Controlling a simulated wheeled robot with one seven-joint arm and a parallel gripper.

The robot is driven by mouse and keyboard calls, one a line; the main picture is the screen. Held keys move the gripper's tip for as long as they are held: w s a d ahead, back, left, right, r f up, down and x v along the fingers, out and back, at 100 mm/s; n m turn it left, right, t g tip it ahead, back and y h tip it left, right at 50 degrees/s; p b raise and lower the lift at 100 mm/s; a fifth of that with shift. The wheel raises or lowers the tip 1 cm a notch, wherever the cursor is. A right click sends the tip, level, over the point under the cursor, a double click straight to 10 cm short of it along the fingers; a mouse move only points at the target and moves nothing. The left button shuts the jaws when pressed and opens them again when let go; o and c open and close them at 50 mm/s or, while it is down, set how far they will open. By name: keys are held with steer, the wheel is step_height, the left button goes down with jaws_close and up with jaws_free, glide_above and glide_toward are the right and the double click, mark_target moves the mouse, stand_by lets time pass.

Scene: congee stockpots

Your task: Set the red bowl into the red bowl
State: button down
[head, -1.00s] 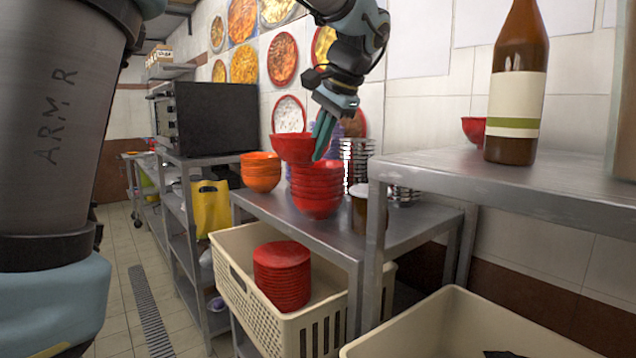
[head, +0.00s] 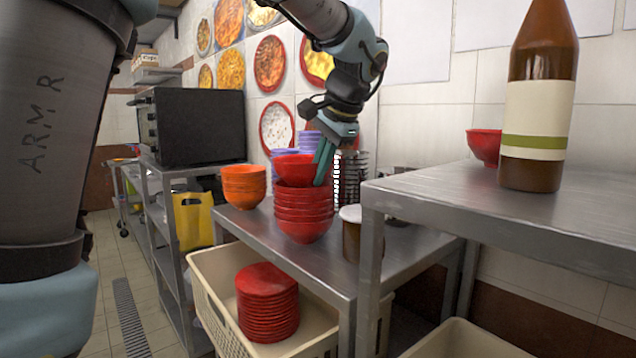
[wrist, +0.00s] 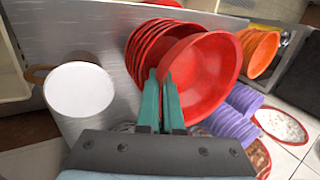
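A red bowl (head: 292,170) is at the top of a stack of red bowls (head: 303,217) on the metal table. My gripper (head: 323,163) is shut on its right rim in the head view. In the wrist view the held red bowl (wrist: 205,75) fills the middle, with the green fingers (wrist: 160,103) on either side of its rim. The stack's rims (wrist: 145,50) show just behind it. The held bowl's lower part overlaps the stack's top; I cannot tell whether it rests there or hovers slightly.
Orange bowls (head: 243,187) stand left of the stack, purple bowls (head: 282,157) behind. A white-lidded jar (head: 351,236) is close on the right. Another red bowl (head: 484,146) and a brown bottle (head: 538,100) stand on the higher right shelf (head: 440,195). A crate (head: 212,312) holds red dishes below.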

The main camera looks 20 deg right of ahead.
steer(key=shift+f, duration=1.4)
steer(key=c, duration=1.1)
jaws_free()
steer(key=shift+s, duration=0.1)
steer(key=b+v, duration=0.1)
steer(key=v, duration=1.1)
steer(key=shift+b, duration=0.3)
